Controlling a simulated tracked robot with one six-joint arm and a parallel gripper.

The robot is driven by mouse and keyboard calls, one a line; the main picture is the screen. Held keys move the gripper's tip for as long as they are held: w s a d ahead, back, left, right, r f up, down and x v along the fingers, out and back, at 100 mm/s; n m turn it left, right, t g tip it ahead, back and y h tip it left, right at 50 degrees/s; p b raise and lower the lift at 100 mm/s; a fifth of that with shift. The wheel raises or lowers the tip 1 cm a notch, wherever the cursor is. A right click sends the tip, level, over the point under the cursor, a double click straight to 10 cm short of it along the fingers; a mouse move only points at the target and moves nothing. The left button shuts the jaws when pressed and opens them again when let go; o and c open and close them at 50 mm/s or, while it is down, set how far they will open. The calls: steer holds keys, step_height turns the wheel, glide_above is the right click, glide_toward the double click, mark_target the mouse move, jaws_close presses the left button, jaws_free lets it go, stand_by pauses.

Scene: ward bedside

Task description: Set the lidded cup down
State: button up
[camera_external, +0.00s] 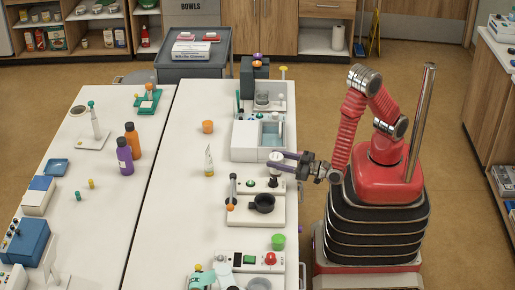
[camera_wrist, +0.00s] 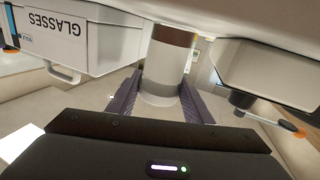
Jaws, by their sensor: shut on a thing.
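The lidded cup (camera_external: 276,171) is pale and small in the external view, near the right edge of the white table (camera_external: 226,135). In the wrist view the cup (camera_wrist: 164,72) is a white cylinder with a brown band, between the dark purple-grey fingers. My gripper (camera_external: 277,162) is shut on it; the fingers also show at both sides of the cup in the wrist view (camera_wrist: 160,98). I cannot tell whether the cup's base touches a surface.
A white box with a pale blue basin (camera_external: 245,140) stands just behind the cup. A white unit with a black round holder (camera_external: 264,203) and an orange-tipped lever stands just in front. An orange cup (camera_external: 208,127) and a small upright item (camera_external: 209,162) stand left; bare table lies between.

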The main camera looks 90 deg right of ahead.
steer(key=shift+f, duration=0.2)
steer(key=o, duration=1.2)
steer(key=shift+s, duration=0.15)
steer(key=v, duration=1.3)
steer(key=shift+s+a+f, duration=0.2)
steer(key=shift+s, duration=0.05)
steer(key=shift+o, duration=0.2)
